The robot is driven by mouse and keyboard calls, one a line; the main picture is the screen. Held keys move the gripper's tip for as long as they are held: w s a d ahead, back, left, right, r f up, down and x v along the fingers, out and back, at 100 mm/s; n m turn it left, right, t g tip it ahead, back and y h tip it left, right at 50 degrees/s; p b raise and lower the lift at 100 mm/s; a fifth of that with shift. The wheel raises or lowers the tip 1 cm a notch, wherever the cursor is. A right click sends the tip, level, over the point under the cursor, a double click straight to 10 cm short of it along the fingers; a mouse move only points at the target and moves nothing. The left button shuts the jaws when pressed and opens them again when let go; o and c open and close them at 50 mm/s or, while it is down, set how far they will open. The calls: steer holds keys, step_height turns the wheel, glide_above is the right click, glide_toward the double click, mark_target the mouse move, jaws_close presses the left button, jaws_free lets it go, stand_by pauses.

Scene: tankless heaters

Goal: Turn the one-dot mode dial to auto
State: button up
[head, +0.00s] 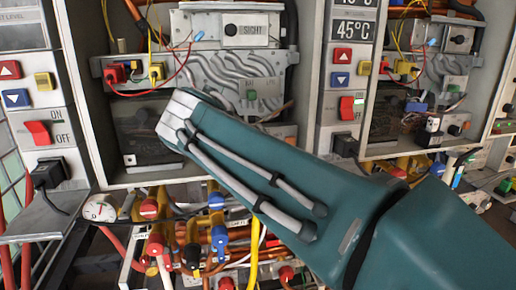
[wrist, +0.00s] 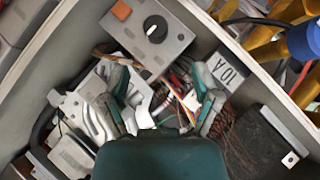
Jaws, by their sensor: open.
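In the wrist view a black round dial (wrist: 155,28) with a white pointer line sits on a small grey box (wrist: 172,50), beside an orange square (wrist: 121,10). No dots or mode labels are readable, so I cannot tell its setting or whether it is the one-dot dial. My gripper (wrist: 163,92) is open, its two fingers apart and empty, just short of the box with the dial beyond the fingertips. In the head view my teal arm reaches across the left heater cabinet and hides the fingers.
The left cabinet has a metal rim (head: 190,178) and holds grey tubing (head: 225,70) and loose wires. A black block (wrist: 262,140) and a "10A" label (wrist: 228,70) are near the fingers. Valves and pipes (head: 215,232) crowd below. A second open cabinet stands at right.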

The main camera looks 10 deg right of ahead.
steer(key=shift+v, duration=1.7)
steer(key=s+d+f+m+g+y, duration=0.2)
steer(key=s+d+f+y, duration=0.1)
steer(key=s+f, duration=0.6)
steer(key=s+d+f+m+g+y, duration=0.2)
steer(key=s+d+f+y, duration=0.1)
steer(key=s+f, duration=0.7)
step_height(320, 180, down, 5)
steer(key=shift+s+d+r+y, duration=0.15)
steer(key=shift+s+d+y, duration=0.1)
steer(key=shift+y, duration=0.15)
steer(key=shift+d, duration=0.1)
